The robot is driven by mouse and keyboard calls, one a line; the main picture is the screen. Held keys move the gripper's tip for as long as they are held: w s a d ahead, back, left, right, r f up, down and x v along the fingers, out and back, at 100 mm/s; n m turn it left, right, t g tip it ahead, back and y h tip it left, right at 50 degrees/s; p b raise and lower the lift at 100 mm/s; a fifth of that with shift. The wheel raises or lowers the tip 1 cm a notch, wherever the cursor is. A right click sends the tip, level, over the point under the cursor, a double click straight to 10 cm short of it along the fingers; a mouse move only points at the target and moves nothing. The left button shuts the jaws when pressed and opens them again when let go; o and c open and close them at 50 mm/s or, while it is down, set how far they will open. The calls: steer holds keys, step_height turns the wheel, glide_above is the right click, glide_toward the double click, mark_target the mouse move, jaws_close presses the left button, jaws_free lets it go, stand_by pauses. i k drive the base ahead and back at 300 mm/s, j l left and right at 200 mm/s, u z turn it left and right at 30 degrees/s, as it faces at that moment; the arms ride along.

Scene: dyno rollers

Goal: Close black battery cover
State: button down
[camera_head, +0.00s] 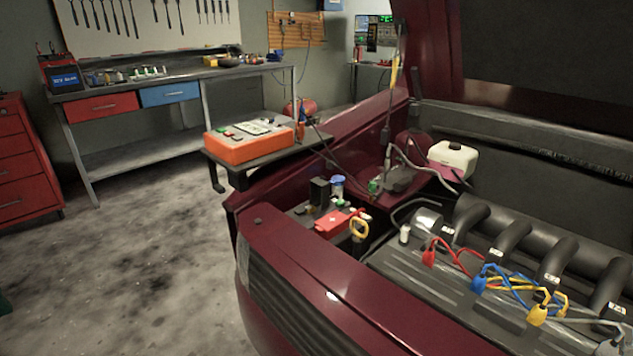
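The battery (306,214) sits in the near left corner of the engine bay of a dark red car. A small black block, which looks like the black battery cover (319,191), stands upright at the battery's back left; it looks raised, though its hinge is too small to make out. A red cover (334,222) with a light mark lies over the battery's front part. A blue-capped container (337,187) stands right behind, close to the black cover. My gripper is not in view.
The engine (480,250) with coloured cables fills the right. An orange case (250,138) rests on a cart behind. The floor at left is clear.

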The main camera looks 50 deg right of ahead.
mark_target(319, 189)
steer(key=i+z, duration=0.55)
steer(key=z, duration=0.15)
steer(key=i+j+z, duration=0.1)
steer(key=i+z, duration=0.25)
steer(key=k, duration=0.05)
